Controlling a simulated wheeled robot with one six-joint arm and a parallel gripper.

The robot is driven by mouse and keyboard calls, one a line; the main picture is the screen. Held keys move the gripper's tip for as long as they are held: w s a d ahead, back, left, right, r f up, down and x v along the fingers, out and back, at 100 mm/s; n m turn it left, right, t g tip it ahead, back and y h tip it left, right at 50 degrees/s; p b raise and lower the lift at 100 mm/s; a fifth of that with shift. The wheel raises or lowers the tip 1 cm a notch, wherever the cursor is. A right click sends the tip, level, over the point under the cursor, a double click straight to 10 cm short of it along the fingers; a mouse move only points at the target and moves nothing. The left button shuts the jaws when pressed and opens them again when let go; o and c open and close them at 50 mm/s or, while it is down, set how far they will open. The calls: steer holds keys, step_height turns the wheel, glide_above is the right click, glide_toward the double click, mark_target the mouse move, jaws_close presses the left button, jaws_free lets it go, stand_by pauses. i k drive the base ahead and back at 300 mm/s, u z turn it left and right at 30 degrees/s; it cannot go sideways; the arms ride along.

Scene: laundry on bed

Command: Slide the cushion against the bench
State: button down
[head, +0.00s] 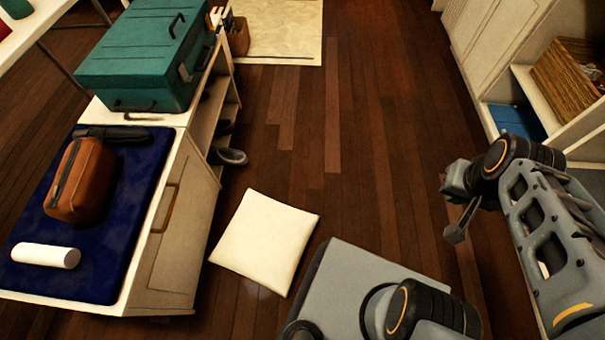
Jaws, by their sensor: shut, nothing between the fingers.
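The cushion (265,241) is a flat cream-white square lying on the dark wood floor. It sits just right of the bench, turned at an angle, with its left corner closest to the bench. A narrow strip of floor seems to show between them. The bench (178,245) is a white cabinet at the left with a dark blue pad on top and open shelves toward its far end. My gripper (456,233) is at the right, above the floor, well away from the cushion. It is shut and empty.
A teal trunk (145,55), a brown bag (80,180) and a white roll (45,255) are on the bench. A dark shoe (230,156) is on the floor beside its shelves. A pale rug (280,30) lies beyond. White shelving stands right. The middle floor is clear.

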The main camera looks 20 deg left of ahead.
mark_target(266, 241)
steer(key=i, duration=2.5)
steer(key=u, duration=4.35)
steer(key=i, duration=0.5)
steer(key=z, duration=0.05)
